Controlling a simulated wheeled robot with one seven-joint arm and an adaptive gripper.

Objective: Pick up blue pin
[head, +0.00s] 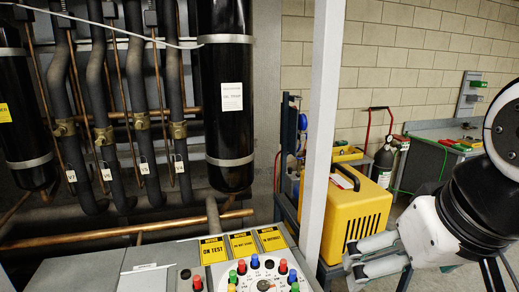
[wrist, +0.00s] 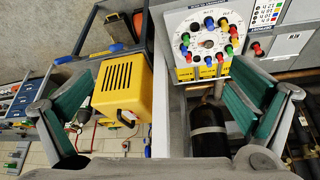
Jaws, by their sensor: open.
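A white round dial panel (head: 262,277) carries red, blue and green pins around a central knob, low in the head view. One blue pin (head: 255,261) stands at its upper edge; another blue pin (head: 292,276) is on the right side. The panel (wrist: 183,39) also shows at the top of the wrist view, with a blue pin (wrist: 209,22) among several others. My gripper (head: 352,257) is at the right of the head view, apart from the panel. In the wrist view my gripper (wrist: 160,78) has its green-padded fingers wide apart, with nothing held between them.
A yellow machine (head: 362,212) stands on a cart beyond a grey upright post (head: 321,130), between the panel and my arm. Black cylinders (head: 228,100) and pipes stand behind the panel. Yellow notice labels (head: 213,250) line its back.

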